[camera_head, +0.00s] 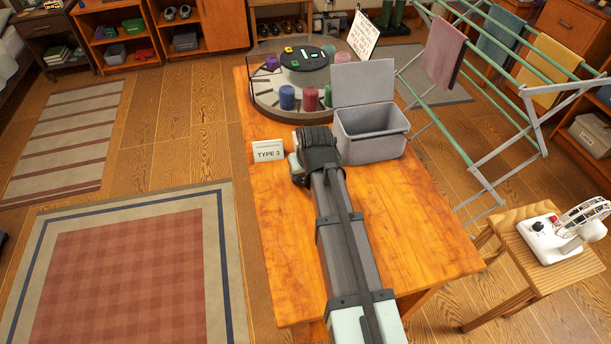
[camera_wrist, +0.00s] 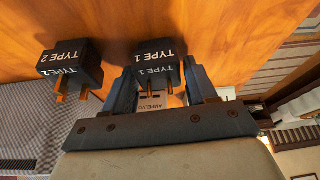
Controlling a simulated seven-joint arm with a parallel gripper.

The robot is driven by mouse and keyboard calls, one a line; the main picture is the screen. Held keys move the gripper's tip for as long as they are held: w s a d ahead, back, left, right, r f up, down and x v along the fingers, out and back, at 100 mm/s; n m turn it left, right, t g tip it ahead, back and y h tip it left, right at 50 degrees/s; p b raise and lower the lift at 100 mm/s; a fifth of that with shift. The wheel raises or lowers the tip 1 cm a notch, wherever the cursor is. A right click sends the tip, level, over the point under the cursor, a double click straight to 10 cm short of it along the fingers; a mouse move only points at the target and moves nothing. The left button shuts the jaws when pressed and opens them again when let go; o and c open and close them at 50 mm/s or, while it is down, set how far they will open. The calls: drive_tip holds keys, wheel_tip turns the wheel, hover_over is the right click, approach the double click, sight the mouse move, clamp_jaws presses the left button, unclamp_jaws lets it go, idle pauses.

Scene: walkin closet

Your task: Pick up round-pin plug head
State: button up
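In the wrist view a dark plug head marked TYPE 1 (camera_wrist: 155,67) sits between the two fingers of my gripper (camera_wrist: 163,85). The fingers flank its sides closely; I cannot tell whether they press on it. Its short prongs point toward the camera, and their shape is too small to tell. A second dark plug head marked TYPE 2 (camera_wrist: 72,66) is to the left, outside the fingers, with copper-coloured prongs. In the head view my arm hides both plug heads and the fingers. My wrist is over the wooden table (camera_head: 400,240).
A card reading TYPE 3 (camera_head: 267,152) stands left of my wrist. An open grey bin (camera_head: 368,150) is just right of it. A round tray (camera_head: 262,103) with coloured cylinders is behind. A drying rack (camera_head: 490,150) and stool (camera_head: 545,272) are right of the table.

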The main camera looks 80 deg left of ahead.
drive_tip(key=c, duration=0.7)
drive_tip(key=shift+o, duration=0.2)
drive_tip(key=shift+r, duration=0.1)
